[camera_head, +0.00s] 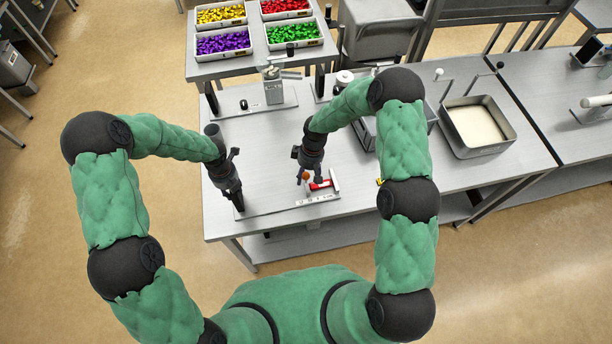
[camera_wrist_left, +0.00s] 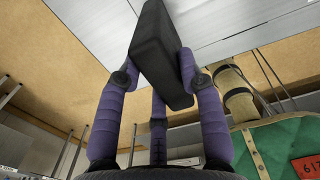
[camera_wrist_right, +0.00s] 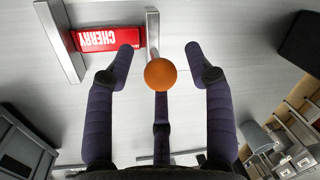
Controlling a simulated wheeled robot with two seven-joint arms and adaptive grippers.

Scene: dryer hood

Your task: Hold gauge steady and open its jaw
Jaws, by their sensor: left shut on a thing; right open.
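The gauge (camera_head: 318,198) lies along the front of the metal table, with a scale on its bar. A red block marked CHERRY (camera_wrist_right: 108,38) sits between its two grey jaws; one jaw (camera_wrist_right: 60,42) is at its left, the other (camera_wrist_right: 152,32) at its right in the right wrist view. My left gripper (camera_head: 238,200) is shut on a black block (camera_wrist_left: 160,55), apparently the gauge's handle; its join to the bar is unclear. My right gripper (camera_head: 304,178) is open above the gauge. An orange ball knob (camera_wrist_right: 160,75) shows between its fingers, not gripped.
A grey dispenser-like device (camera_head: 273,85) stands behind on the table. A steel pan (camera_head: 478,127) with pale contents is at the right. Coloured bins (camera_head: 223,43) stand on a table behind. The table between my grippers is mostly clear.

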